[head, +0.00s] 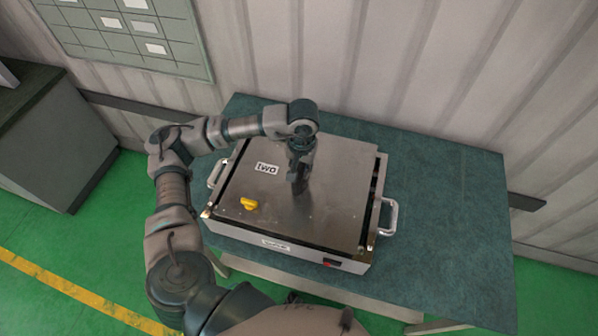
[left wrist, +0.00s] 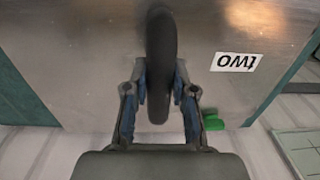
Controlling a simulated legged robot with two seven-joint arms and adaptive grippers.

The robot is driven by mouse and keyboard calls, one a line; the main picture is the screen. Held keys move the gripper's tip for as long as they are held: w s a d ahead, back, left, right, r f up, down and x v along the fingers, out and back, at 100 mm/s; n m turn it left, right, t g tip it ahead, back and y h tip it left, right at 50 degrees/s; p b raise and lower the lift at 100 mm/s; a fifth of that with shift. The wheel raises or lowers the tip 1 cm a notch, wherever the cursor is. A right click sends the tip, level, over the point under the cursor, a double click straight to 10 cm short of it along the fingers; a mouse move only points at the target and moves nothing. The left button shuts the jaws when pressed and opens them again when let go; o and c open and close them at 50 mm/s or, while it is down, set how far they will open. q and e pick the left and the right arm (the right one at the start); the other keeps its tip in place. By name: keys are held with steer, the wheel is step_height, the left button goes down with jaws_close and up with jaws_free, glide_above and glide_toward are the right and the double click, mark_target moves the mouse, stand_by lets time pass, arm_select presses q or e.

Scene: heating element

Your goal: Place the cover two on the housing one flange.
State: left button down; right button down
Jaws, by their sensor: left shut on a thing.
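Cover two (head: 330,205) is a flat grey metal plate with a "two" label, also filling much of the left wrist view (left wrist: 90,60). My left gripper (head: 298,178) is shut on the cover's dark upright handle (left wrist: 160,65), which stands between the fingers in the left wrist view. The cover lies over the grey housing (head: 300,252) on the table. A dark gap shows along the housing's right side, and the plate sits slightly skewed to it. I cannot tell whether the plate touches the flange, which is mostly hidden. My right gripper is not in view.
The housing has side handles (head: 389,216) and a red switch (head: 331,263) in front. A yellow piece (head: 249,204) shows at the plate's front left. The green-topped table (head: 450,220) is clear on the right. A corrugated wall (head: 400,60) stands behind; a cabinet (head: 50,140) is at left.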

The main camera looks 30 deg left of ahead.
arm_select(q)
steer(key=shift+w+a+f, duration=0.1)
steer(key=shift+a, duration=0.3)
steer(key=f, duration=0.1)
steer(key=f+p, duration=0.1)
steer(key=f, duration=0.1)
steer(key=shift+d+f, duration=0.1)
steer(key=shift+d, duration=0.2)
steer(key=c, duration=1)
jaws_free()
steer(key=shift+f, duration=0.1)
steer(key=shift+o, duration=0.2)
steer(key=shift+a, duration=0.1)
steer(key=r, duration=0.4)
steer(key=r+b, duration=0.1)
steer(key=r, duration=0.7)
steer(key=shift+d+b, duration=0.25)
steer(key=shift+b, duration=0.05)
